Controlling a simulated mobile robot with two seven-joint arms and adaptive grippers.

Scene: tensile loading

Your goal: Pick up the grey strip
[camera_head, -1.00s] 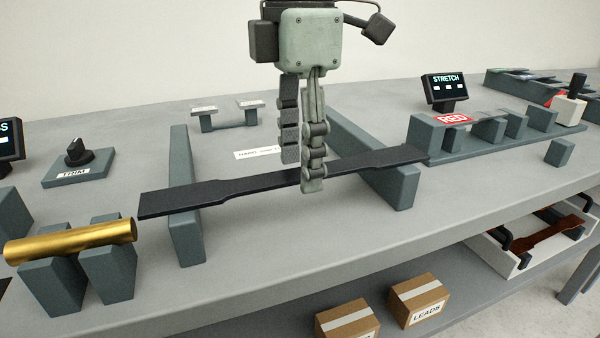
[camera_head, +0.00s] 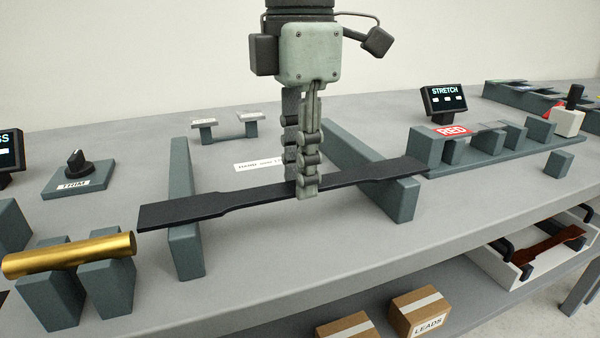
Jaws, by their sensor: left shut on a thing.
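The dark grey strip (camera_head: 215,202) is long and flat, with wide ends and a narrower middle. It lies across two upright grey-blue rails, the left rail (camera_head: 186,240) and the right rail (camera_head: 392,190), and its ends reach past them. My left gripper (camera_head: 301,188) comes down from above and is shut on the strip's narrow middle. Its front finger hides a small part of the strip. I cannot see a clear gap between the strip and the rails. My right gripper is not in view.
A brass cylinder (camera_head: 70,255) rests on blocks at the left, near the strip's left end. A trim knob (camera_head: 77,162) stands behind. At right are a STRETCH display (camera_head: 444,98) and a block fixture with a RED label (camera_head: 452,131). Boxes (camera_head: 420,310) sit below the table.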

